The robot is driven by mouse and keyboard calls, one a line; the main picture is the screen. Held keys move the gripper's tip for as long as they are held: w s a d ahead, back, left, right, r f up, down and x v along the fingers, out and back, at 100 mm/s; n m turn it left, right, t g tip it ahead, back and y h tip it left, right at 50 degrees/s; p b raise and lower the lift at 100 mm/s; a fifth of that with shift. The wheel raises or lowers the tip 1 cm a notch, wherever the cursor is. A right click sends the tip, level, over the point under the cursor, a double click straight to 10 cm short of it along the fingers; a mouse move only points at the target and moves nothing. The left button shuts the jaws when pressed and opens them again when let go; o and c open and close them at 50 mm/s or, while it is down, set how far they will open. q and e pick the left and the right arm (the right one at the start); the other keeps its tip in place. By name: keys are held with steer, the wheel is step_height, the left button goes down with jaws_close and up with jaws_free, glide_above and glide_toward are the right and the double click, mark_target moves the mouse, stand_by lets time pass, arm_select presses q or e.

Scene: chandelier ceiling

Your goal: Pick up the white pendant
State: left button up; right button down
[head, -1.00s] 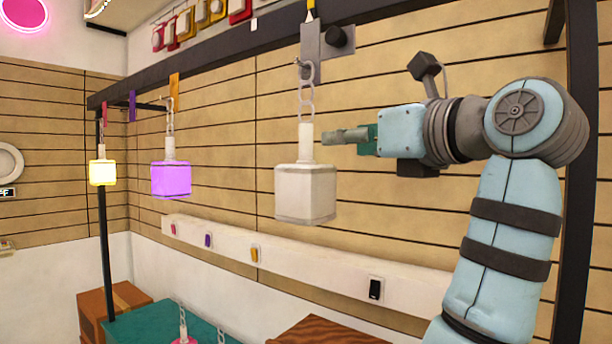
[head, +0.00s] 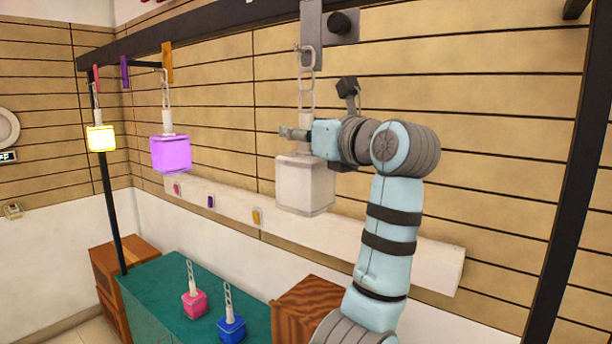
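The white pendant (head: 304,185) is a whitish cube with a stem, hanging by a pale chain (head: 306,97) from a hook on the grey bracket (head: 310,30). The gripper body covers part of the stem and the cube's upper right. My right gripper is not in view.
A purple pendant (head: 171,154) and a lit yellow pendant (head: 101,138) hang to the left from the dark rail (head: 200,36). Pink (head: 194,303) and blue (head: 231,328) pendants stand on the green cabinet (head: 160,285). A white switch ledge (head: 350,236) runs along the wall behind.

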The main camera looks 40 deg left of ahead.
arm_select(q)
steer(key=shift+d, duration=0.15)
jaws_close()
steer(key=shift+r, duration=0.1)
